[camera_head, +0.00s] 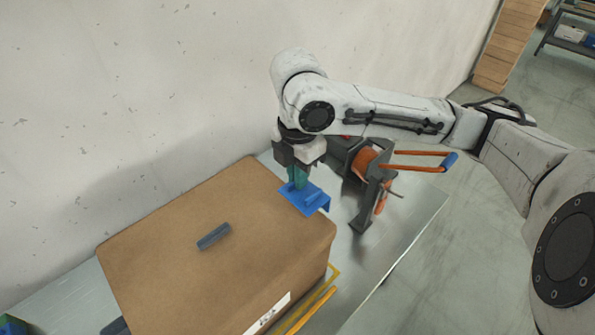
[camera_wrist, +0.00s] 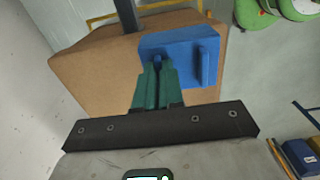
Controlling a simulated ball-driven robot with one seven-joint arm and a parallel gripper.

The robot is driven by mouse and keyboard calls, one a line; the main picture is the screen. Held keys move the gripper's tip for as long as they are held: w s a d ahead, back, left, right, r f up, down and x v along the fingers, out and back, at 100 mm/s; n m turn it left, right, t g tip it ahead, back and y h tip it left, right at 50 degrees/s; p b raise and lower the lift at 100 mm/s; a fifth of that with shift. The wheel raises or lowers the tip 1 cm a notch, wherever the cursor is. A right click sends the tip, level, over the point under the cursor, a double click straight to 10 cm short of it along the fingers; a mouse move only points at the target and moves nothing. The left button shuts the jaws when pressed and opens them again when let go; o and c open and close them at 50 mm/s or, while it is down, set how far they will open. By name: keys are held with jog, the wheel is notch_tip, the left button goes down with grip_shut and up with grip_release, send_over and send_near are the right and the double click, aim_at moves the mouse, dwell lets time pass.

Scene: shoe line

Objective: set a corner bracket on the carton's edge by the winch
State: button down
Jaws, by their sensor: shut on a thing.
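My gripper (camera_head: 298,180) points down with teal fingers (camera_wrist: 155,88) shut on the blue corner bracket (camera_head: 304,200). The bracket, also in the wrist view (camera_wrist: 178,44), is at the carton's top edge on the winch side, one flange turned down at its right. I cannot tell whether it touches the carton. The winch (camera_head: 366,182), dark with an orange drum and orange handle bars, stands on the bench right of the carton.
A dark grey block (camera_head: 213,236) lies on the carton's top. A yellow frame (camera_head: 318,296) runs along the carton's front right side. A pale wall (camera_head: 120,100) rises close behind. Bare bench (camera_head: 410,222) lies right of the winch. Green objects (camera_wrist: 298,8) show in the wrist view.

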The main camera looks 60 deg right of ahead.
jog(key=shift+f+b, duration=1.7)
jog(key=shift+f, duration=0.7)
jog(key=shift+f, duration=0.4)
jog(key=c, duration=1.2)
grip_release()
jog(key=shift+o, duration=0.5)
jog(key=o, duration=0.3)
jog(key=shift+r, duration=0.15)
